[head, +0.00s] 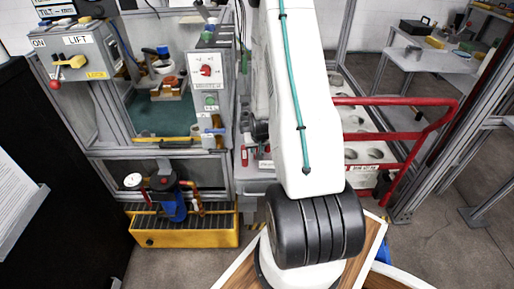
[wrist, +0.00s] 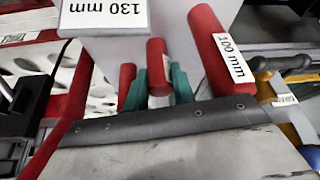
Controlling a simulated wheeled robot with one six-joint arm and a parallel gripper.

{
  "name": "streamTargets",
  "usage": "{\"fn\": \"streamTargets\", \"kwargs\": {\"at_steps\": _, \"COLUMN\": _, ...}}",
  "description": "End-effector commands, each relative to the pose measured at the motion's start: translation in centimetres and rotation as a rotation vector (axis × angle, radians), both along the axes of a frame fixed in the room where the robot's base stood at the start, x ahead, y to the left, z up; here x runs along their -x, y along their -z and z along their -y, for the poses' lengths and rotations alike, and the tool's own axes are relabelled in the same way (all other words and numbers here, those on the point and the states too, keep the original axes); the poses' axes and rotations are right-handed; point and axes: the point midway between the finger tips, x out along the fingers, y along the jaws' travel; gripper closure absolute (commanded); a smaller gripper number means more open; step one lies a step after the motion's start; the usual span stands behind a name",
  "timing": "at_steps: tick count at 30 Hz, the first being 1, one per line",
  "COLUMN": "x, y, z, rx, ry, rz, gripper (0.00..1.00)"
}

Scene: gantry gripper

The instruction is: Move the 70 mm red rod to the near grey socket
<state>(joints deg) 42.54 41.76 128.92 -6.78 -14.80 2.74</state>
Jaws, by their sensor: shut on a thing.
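In the wrist view, my gripper (wrist: 160,88) has its teal fingers closed on a short red rod (wrist: 156,55), which stands up between them. No length label on this rod is readable. A longer red rod (wrist: 206,30) marked 100 mm is to its right, and another red rod (wrist: 127,78) shows partly to its left. In the head view my arm hides the gripper and the held rod. Round grey sockets (head: 350,153) show in a white panel right of my arm; I cannot tell which is the near one.
A white 130 mm label (wrist: 90,14) is close at the wrist view's upper left. A red rail (head: 400,101) borders the panel on the right. The grey LIFT box (head: 80,55) and a yellow-fronted tray (head: 185,232) are on the left.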

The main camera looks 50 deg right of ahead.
Motion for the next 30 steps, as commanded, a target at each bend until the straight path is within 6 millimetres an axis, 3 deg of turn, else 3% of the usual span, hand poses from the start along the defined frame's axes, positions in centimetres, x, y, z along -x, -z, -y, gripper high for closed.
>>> {"fn": "streamTargets", "kwargs": {"at_steps": 9, "x": -0.1, "y": 0.2, "z": 0.0, "rx": 0.0, "ry": -0.001, "rz": 0.0, "gripper": 0.95}}
{"fn": "streamTargets", "kwargs": {"at_steps": 10, "x": -0.1, "y": 0.2, "z": 0.0, "rx": 0.0, "ry": -0.001, "rz": 0.0, "gripper": 0.69}}
{"fn": "streamTargets", "kwargs": {"at_steps": 12, "x": -0.1, "y": 0.2, "z": 0.0, "rx": 0.001, "ry": -0.001, "rz": 0.001, "gripper": 0.53}}
{"fn": "streamTargets", "kwargs": {"at_steps": 23, "x": -0.1, "y": -0.2, "z": -0.1, "rx": 0.001, "ry": -0.001, "rz": 0.001, "gripper": 0.53}}
{"fn": "streamTargets", "kwargs": {"at_steps": 30, "x": 1.0, "y": -3.6, "z": -0.9, "rx": 0.003, "ry": 0.0, "rz": 0.004, "gripper": 0.53}}
